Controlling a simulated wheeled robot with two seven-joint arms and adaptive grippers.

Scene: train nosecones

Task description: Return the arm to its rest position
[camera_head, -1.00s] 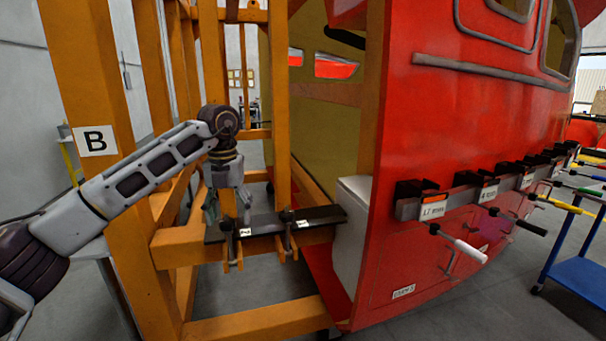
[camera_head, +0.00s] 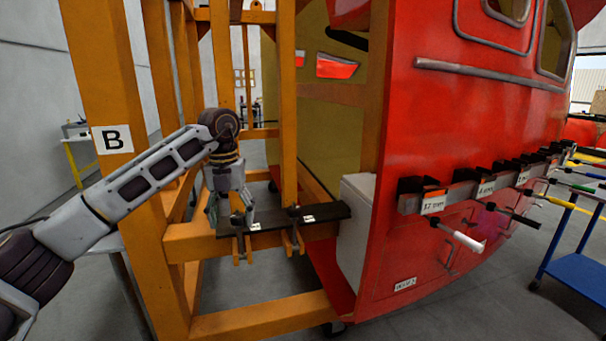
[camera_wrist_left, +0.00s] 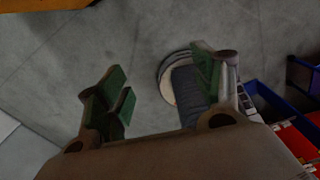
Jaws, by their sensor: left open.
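My left arm (camera_head: 150,178) reaches in from the left in the head view, past the orange post marked B. My left gripper (camera_head: 230,214) hangs from it pointing down, with its fingers apart, and looks empty. It appears in front of the left end of the dark shelf on the orange frame; I cannot tell whether it touches. In the left wrist view the green-padded fingers of this gripper (camera_wrist_left: 160,88) are spread over grey floor. My right gripper is not in view.
The orange frame (camera_head: 100,60) stands close around the arm. A dark shelf (camera_head: 325,213) with clamps sits on it. The red nosecone (camera_head: 450,120) with a row of tool holders fills the right. A blue cart (camera_head: 575,282) stands far right. The wrist view shows a blue bin (camera_wrist_left: 268,100).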

